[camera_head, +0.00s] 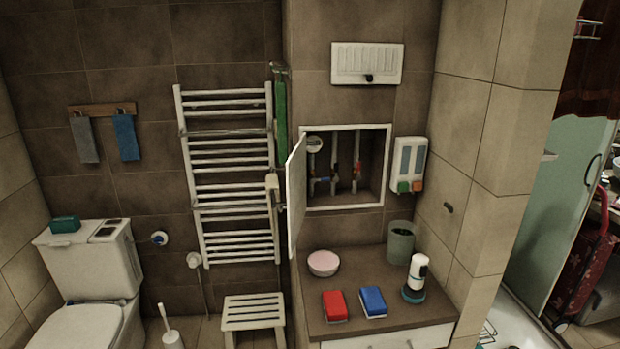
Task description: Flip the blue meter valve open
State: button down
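An open wall niche (388,165) in the middle of the view holds several pale vertical pipes, a round white meter (314,144) and small valves. A small blue valve handle (334,179) shows low on the pipes, left of a small red handle (356,169). Both are too small to tell how the handles are turned. The white niche door (297,192) stands swung open to the left and may hide part of the niche's left side. My gripper is not in this view.
Below the niche, a brown countertop (385,258) bears a pink bowl (323,263), a red packet (335,306), a blue packet (373,301), a grey cup (400,242) and a white cylinder (416,275). A towel radiator (230,175), a stool (254,312) and a toilet (92,270) stand left.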

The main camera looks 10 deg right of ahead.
aim_at(313, 180)
jog(key=z, duration=0.05)
jog(key=k, duration=1.3)
jog(key=u, duration=0.75)
jog(key=i, duration=1.55)
